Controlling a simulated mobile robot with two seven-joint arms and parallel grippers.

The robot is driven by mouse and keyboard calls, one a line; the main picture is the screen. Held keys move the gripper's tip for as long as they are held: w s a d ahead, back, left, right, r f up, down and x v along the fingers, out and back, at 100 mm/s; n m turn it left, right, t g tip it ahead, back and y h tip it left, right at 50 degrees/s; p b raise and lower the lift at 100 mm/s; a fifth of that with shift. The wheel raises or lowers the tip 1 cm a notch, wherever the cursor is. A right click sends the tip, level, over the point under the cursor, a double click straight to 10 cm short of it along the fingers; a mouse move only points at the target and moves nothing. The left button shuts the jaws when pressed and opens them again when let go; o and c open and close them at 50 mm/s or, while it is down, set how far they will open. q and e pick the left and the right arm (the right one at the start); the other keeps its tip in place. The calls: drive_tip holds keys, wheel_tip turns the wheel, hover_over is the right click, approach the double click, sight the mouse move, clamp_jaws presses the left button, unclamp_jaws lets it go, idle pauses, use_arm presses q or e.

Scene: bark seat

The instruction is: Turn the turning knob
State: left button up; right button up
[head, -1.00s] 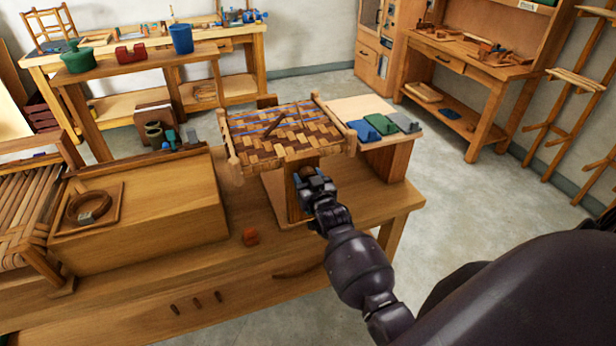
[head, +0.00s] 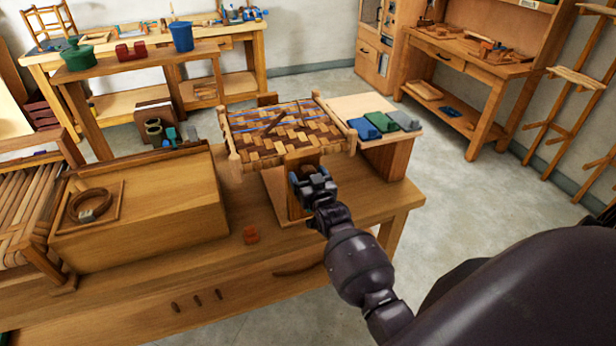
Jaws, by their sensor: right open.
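A small round brown knob (head: 308,169) shows on the front of the wooden stand under the woven seat frame (head: 285,128). My right gripper (head: 309,178) is open just in front of and below the knob, its two blue-tipped fingers spread to either side. I cannot tell whether the fingers touch the knob. My left gripper is not in view.
The stand rests on a wooden workbench (head: 200,272). A large wooden box (head: 150,215) with a coiled strip on it stands to the left. Blue, green and grey blocks (head: 384,123) sit on a side shelf at the right.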

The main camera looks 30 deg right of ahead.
drive_tip(key=shift+s, duration=0.1)
drive_tip(key=v, duration=1)
drive_tip(key=shift+s+b, duration=0.3)
drive_tip(key=shift+s, duration=0.05)
idle(0.5)
drive_tip(key=s+a+f+n+g+y, duration=0.2)
drive_tip(key=s+f, duration=0.4)
drive_tip(key=s, duration=0.3)
drive_tip(key=s+a+f+n+g+y, duration=0.1)
drive_tip(key=s+a+f, duration=0.4)
drive_tip(key=s, duration=0.5)
drive_tip(key=f+g+y, duration=0.1)
drive_tip(key=g, duration=0.1)
drive_tip(key=shift+a+f+n+g+b, duration=0.15)
drive_tip(key=shift+a+n+g+b, duration=0.2)
drive_tip(key=shift+a+n+g, duration=0.05)
